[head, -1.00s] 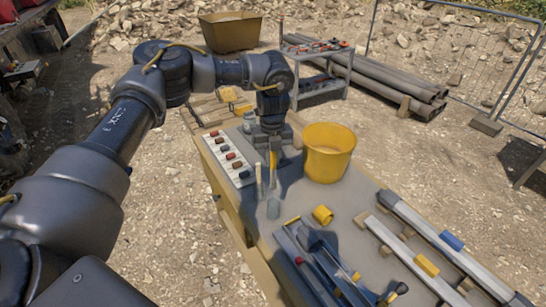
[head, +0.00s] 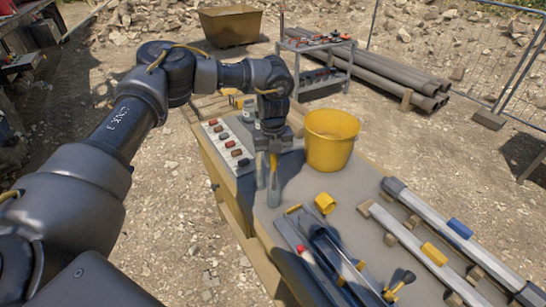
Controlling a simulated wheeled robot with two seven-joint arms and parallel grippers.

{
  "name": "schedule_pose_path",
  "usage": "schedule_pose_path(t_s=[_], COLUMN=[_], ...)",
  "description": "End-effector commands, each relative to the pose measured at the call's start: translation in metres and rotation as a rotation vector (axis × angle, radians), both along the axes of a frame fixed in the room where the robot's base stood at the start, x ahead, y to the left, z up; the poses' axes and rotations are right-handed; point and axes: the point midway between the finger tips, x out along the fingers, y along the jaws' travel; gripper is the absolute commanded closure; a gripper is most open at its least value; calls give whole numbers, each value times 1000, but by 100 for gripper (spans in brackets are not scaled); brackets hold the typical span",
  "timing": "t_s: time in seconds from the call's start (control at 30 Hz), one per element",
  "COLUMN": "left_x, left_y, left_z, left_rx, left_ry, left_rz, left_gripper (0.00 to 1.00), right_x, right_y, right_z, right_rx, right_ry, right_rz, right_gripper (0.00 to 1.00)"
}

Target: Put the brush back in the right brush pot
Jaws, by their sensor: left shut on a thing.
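My left gripper (head: 272,142) is shut on a brush with a yellow handle (head: 273,164) and holds it upright, pointing down over the near left part of the bench. Just below the handle is a narrow grey, cup-like shape (head: 273,194). I cannot tell whether it is a brush pot or the brush's lower end, or whether the brush is inside anything. A pale upright stick (head: 260,170) stands close to its left. My right gripper is not in view.
A yellow bucket (head: 332,141) stands right of the gripper. A small yellow cup (head: 325,203) lies nearer. A board with coloured knobs (head: 230,148) is at the left edge. Long metal levels (head: 450,240) and a tool tray (head: 330,260) fill the near right.

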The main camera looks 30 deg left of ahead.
Motion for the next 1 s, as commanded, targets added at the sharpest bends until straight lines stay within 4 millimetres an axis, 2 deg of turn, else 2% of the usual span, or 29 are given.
schedule_pose_path(t_s=[0.5, 0.93, 0.97, 1.0], left_x=[0, 1, 1, 1], left_y=[0, 0, 0, 0], left_z=[-43, -49, -49, -49], left_rx=[-1, -1, -1, -1], left_ry=[-1, -2, -2, -2], left_rz=[1, 0, 0, 0], left_gripper=[100, 100, 82, 77], right_x=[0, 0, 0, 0], right_y=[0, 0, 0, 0], right_z=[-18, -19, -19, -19], right_rx=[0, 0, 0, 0], right_ry=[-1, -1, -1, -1], right_rz=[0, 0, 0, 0], right_gripper=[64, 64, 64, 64])
